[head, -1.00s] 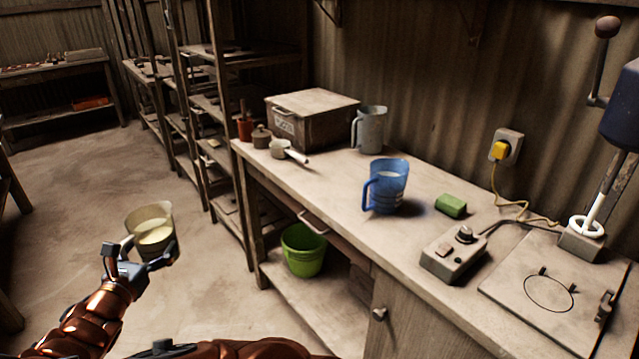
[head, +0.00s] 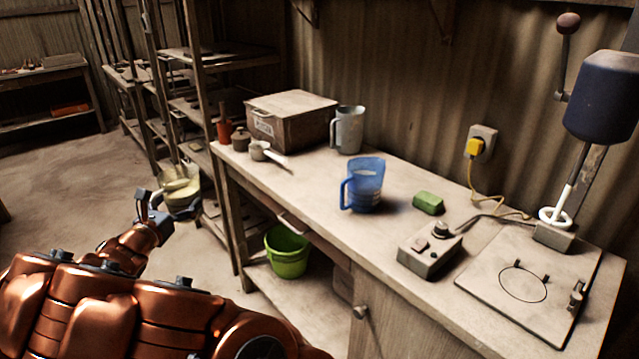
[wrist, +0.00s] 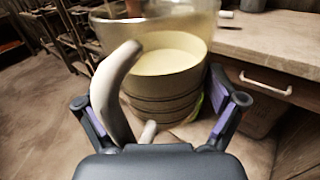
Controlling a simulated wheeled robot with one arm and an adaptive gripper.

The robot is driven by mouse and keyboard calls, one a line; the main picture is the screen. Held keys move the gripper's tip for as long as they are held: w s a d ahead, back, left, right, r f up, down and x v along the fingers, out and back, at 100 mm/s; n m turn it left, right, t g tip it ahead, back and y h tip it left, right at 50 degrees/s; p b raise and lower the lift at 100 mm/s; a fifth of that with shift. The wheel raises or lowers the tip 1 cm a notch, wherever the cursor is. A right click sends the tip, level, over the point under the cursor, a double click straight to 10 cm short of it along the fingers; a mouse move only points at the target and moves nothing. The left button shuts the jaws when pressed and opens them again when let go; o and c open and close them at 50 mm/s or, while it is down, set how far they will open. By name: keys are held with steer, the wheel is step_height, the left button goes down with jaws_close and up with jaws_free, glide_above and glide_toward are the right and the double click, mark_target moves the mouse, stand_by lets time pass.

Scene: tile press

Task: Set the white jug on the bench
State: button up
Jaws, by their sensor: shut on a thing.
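The white jug (head: 181,190), pale and see-through at the rim with a cream-coloured content, is in my gripper (head: 156,208) to the left of the bench in the head view. In the wrist view the jug (wrist: 165,75) fills the top middle, its curved white handle towards me, and the fingers of my gripper (wrist: 160,103) stand on either side. Their contact with the jug is partly hidden. The jug looks about upright and clear of the bench (head: 312,187).
On the bench stand a blue jug (head: 365,186), a grey jug (head: 348,131), a lidded box (head: 290,122), a green block (head: 428,203) and a control box (head: 430,250). A press (head: 590,130) is at the right. Bare bench top lies left of the blue jug.

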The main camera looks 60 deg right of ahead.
steer(key=s+d+r+m+g, duration=0.1)
steer(key=s+d+r+g, duration=0.1)
steer(key=s+d, duration=0.4)
steer(key=s+d+r+m+g+h, duration=0.1)
steer(key=s+d, duration=0.5)
steer(key=d, duration=1)
steer(key=s+d+r+m+g, duration=0.2)
steer(key=s+d+r+g, duration=0.2)
steer(key=d, duration=0.8)
step_height(320, 180, up, 2)
steer(key=shift+s+r+m+h, duration=0.1)
steer(key=shift+s+m+h, duration=0.2)
steer(key=shift+s, duration=0.7)
steer(key=shift+d+f+b, duration=0.15)
steer(key=shift+f+b, duration=0.4)
steer(key=shift+f, duration=4.25)
steer(key=shift+f+g, duration=0.1)
steer(key=shift+g, duration=0.3)
steer(key=o, duration=1.4)
steer(key=shift+f, duration=0.1)
